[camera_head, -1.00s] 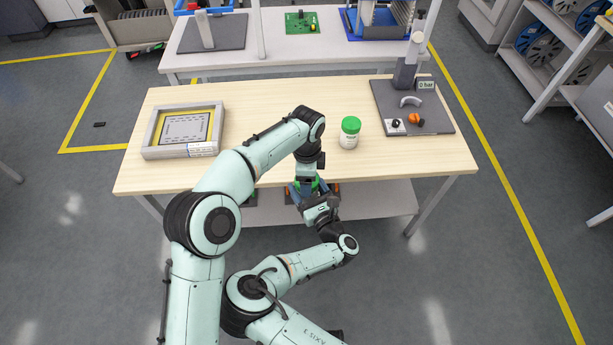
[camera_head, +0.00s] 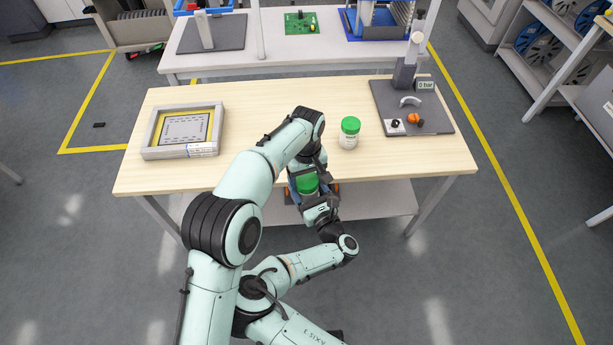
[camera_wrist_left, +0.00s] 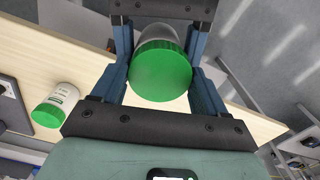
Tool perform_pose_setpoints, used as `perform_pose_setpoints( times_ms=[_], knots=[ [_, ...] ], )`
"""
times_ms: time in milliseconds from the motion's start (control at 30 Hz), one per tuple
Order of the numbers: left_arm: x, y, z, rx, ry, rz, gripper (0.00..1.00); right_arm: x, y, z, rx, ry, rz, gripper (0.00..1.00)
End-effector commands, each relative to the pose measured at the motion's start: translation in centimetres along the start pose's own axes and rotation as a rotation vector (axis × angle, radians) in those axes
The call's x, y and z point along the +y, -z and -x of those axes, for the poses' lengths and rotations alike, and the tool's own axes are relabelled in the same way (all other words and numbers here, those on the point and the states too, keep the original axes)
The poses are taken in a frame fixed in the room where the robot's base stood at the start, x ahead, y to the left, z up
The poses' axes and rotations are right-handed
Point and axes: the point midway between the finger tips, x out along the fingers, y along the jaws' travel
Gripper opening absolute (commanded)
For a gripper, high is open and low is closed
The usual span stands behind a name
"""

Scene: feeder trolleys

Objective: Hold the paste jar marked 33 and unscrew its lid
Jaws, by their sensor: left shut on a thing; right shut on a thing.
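The held paste jar (camera_head: 308,194), with a green lid (camera_head: 307,183), is between both grippers at the table's front edge. In the left wrist view its green lid (camera_wrist_left: 161,72) faces the camera, with the pale body (camera_wrist_left: 158,34) behind it. My left gripper (camera_head: 304,178) is shut on the lid, a blue finger on each side. My right gripper (camera_head: 312,197) is shut on the jar body from the opposite side. The lid appears to be on the jar; any gap is hidden. I cannot read the jar's number.
A second green-lidded jar (camera_head: 349,133) stands upright on the wooden table (camera_head: 262,100); it also shows in the left wrist view (camera_wrist_left: 56,105). A framed stencil (camera_head: 184,131) lies at left. A grey fixture plate (camera_head: 432,122) is at right. The table's middle back is clear.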

Motion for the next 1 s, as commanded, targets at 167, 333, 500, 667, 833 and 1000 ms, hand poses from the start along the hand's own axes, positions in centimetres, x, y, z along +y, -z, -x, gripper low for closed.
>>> perform_pose_setpoints(
  times_ms=[167, 333, 500, 667, 833, 1000],
  knots=[
    [-0.1, 0.0, 0.0, -0.001, 0.001, 0.002, 0.37, 0.0, -0.1, 0.0, -0.003, -0.001, 0.001, 0.0],
    [0.0, 0.0, 0.0, -0.001, 0.001, 0.001, 0.37, 0.1, -0.1, 0.0, -0.003, -0.002, 0.001, 0.0],
    [0.0, 0.0, 0.0, 0.0, 0.0, 0.0, 0.37, 0.1, -0.1, 0.0, -0.004, -0.003, 0.001, 0.0],
    [0.0, 0.0, 0.3, 0.001, -0.001, 0.0, 0.37, 0.1, -0.1, 0.0, -0.004, -0.003, 0.001, 0.0],
    [0.0, 0.0, 0.9, 0.001, 0.0, -0.001, 0.37, 0.1, -0.1, 0.0, -0.004, -0.003, 0.001, 0.0],
    [0.0, 0.0, 1.6, 0.001, -0.001, -0.001, 0.37, 0.1, -0.1, 0.0, -0.004, -0.003, 0.001, 0.0]
  ],
)
